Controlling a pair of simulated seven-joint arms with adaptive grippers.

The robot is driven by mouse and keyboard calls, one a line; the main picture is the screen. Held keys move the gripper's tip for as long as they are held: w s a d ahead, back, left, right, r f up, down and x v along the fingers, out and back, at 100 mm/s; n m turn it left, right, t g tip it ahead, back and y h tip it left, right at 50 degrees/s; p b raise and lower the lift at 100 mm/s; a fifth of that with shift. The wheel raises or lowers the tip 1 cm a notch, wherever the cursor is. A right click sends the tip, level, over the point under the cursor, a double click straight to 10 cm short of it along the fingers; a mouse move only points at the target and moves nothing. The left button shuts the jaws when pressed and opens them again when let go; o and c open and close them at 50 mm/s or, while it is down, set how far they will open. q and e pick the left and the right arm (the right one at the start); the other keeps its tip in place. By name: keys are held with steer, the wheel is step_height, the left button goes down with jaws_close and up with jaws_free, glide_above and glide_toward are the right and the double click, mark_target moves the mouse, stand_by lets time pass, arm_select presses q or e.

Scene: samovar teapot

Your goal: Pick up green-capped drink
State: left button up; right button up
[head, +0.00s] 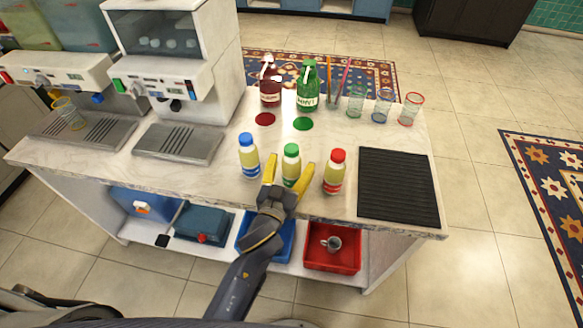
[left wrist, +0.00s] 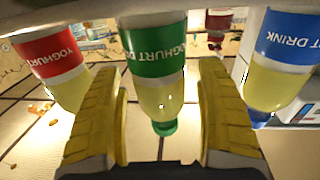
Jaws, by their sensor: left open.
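The green-capped drink (head: 291,166) is a yellow bottle standing upright near the front edge of the counter, between two others. In the left wrist view the same drink (left wrist: 155,90) appears upside down, its green label facing me. My left gripper (head: 290,161) is open, with one yellow finger on each side of this bottle. In the left wrist view a gap shows between the fingers and the bottle. A blue-capped drink (head: 249,160) stands to its left, and a red-capped drink (head: 334,174) to its right. My right gripper is out of view.
A black ribbed mat (head: 397,185) lies at the right. Red (head: 270,85) and green (head: 307,88) syrup bottles and several glasses stand at the back. Drink machines (head: 178,80) occupy the left. A red bin (head: 332,262) with a cup sits below.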

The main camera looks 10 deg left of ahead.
arm_select(q)
steer(key=shift+c, duration=0.4)
steer(key=c, duration=1.4)
